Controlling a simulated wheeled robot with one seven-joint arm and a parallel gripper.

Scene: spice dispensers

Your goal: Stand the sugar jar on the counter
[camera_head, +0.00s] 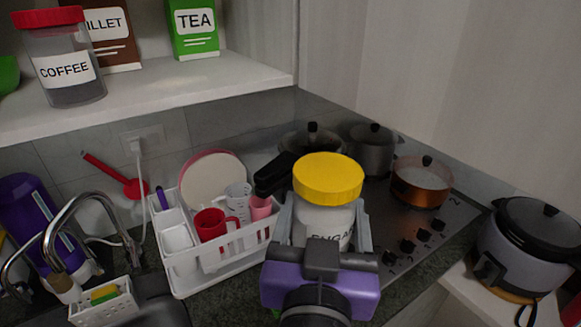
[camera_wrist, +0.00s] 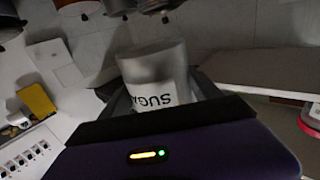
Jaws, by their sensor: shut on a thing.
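The sugar jar (camera_head: 328,180) has a yellow lid, a see-through body and a white label partly reading SUGAR. My purple gripper (camera_head: 324,208) is shut on its body, one grey finger on each side. The jar looks roughly upright in the head view, lid up. Its base is hidden behind my gripper, so I cannot tell its clearance from the dark speckled counter (camera_head: 225,300). In the wrist view the jar (camera_wrist: 155,75) sits between the fingers with its label partly covered by my gripper.
A white dish rack (camera_head: 215,268) with cups and a plate stands left of the jar. The hob (camera_head: 420,232) with several pots is behind and right. A rice cooker (camera_head: 525,250) stands far right. The coffee jar (camera_head: 62,65) and boxes are on the upper shelf (camera_head: 190,88).

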